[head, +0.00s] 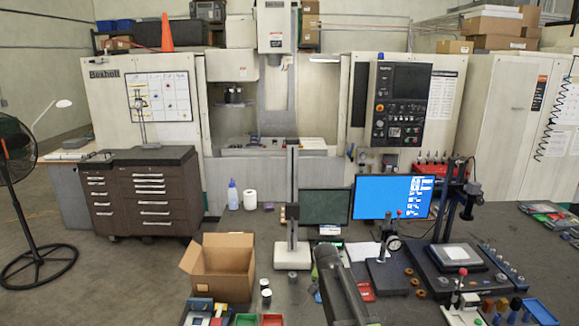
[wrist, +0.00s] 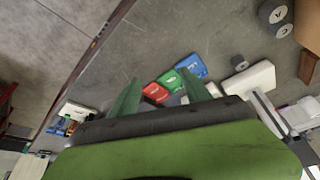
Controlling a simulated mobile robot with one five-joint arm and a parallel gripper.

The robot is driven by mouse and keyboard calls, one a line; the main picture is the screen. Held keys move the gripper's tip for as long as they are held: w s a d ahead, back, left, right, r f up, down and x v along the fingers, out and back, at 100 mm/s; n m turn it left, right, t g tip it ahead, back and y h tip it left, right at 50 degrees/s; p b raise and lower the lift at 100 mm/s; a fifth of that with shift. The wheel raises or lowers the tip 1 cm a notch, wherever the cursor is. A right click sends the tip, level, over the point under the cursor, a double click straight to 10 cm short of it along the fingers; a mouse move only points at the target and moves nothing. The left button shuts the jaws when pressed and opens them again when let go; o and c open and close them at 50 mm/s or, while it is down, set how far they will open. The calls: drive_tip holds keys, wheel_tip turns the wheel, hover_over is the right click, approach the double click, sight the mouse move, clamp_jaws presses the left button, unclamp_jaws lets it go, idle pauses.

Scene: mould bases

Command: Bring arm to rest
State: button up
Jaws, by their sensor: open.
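My gripper (wrist: 160,76) shows in the wrist view as two green fingers, spread apart with nothing between them. Beyond the fingers are small red (wrist: 155,92), green (wrist: 167,80) and blue (wrist: 190,66) bins on the dark bench top. The fingers look apart from the bins, though the height above the bench is hard to tell. In the head view, a dark link of my arm (head: 342,288) reaches up from the bottom edge over the bench. The fingers cannot be made out there.
An open cardboard box (head: 222,284) stands on the bench left of my arm. A stand with a white base (head: 292,257) is close by. A dial gauge stand (head: 385,277) and a larger black press stand (head: 460,268) are to the right. Two monitors (head: 392,197) stand behind.

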drive_tip(key=s+d+f+g+b, duration=0.1)
drive_tip(key=s+d+f+b, duration=0.1)
drive_tip(key=s+f+b, duration=0.4)
drive_tip(key=s+d+f+b, duration=0.1)
drive_tip(key=s+f+b, duration=0.3)
drive_tip(key=f+b, duration=0.4)
drive_tip(key=s+f+n+g+y, duration=0.1)
drive_tip(key=s+f+n, duration=0.1)
drive_tip(key=s, duration=0.3)
drive_tip(key=s+f+n+g+y+b, duration=0.1)
drive_tip(key=s+n, duration=0.2)
drive_tip(key=s, duration=0.3)
drive_tip(key=shift+s+a+f+n+g, duration=0.3)
drive_tip(key=shift+a+f+n+g, duration=0.05)
drive_tip(key=shift+a+n+g, duration=0.1)
